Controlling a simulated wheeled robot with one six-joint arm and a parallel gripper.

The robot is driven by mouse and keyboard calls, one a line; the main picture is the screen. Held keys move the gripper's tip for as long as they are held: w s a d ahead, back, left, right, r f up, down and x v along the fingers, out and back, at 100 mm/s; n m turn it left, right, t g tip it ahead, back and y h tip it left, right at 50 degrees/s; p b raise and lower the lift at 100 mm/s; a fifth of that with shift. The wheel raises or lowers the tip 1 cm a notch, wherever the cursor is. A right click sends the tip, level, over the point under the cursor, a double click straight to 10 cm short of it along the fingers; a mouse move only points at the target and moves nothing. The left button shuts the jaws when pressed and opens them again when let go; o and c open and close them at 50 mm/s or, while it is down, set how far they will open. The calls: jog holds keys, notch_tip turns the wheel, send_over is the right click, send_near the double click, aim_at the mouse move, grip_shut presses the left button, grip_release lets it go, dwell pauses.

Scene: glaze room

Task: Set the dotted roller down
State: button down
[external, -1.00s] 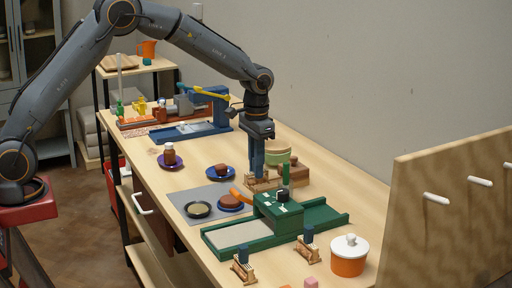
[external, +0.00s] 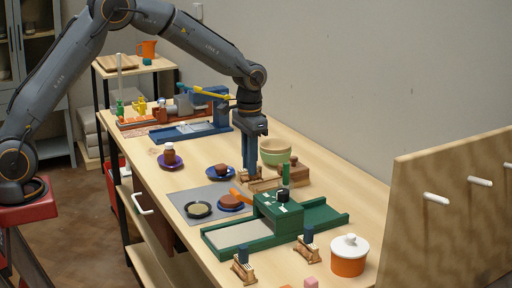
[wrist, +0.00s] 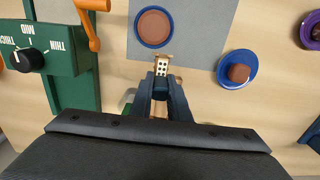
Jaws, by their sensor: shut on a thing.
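My gripper (external: 250,176) is shut on the dotted roller, pointing down over the far side of the long table, beside a wooden block (external: 268,184). In the wrist view, the dotted roller (wrist: 161,69) shows as a pale piece with black dots between the dark blue fingers (wrist: 161,82). The fingers hide most of it, and I cannot tell whether it touches the table. Two other rollers with blue tops, one at the front (external: 243,268) and one to its right (external: 308,249), stand on small wooden stands.
A green slab roller (external: 278,212) stands right of my gripper, with an orange handle (wrist: 89,22). A grey mat (external: 180,198) holds plates with clay. A blue plate (external: 221,172) and a green bowl (external: 275,151) are close by. An orange pot (external: 348,262) is at front right.

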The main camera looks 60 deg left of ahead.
jog(key=s+a+r, duration=0.3)
jog(key=s, duration=0.4)
jog(key=s+a+r, duration=0.2)
jog(key=s, duration=0.4)
jog(key=p, duration=0.2)
send_over(198, 199)
notch_tip(198, 199, down, 5)
jog(key=shift+f+p, duration=0.7)
jog(key=shift+f, duration=1.65)
jog(key=shift+f, duration=0.35)
jog(key=shift+s+f, duration=0.15)
jog(key=shift+f, duration=0.2)
jog(key=c, duration=2)
grip_release()
jog(key=o, duration=0.3)
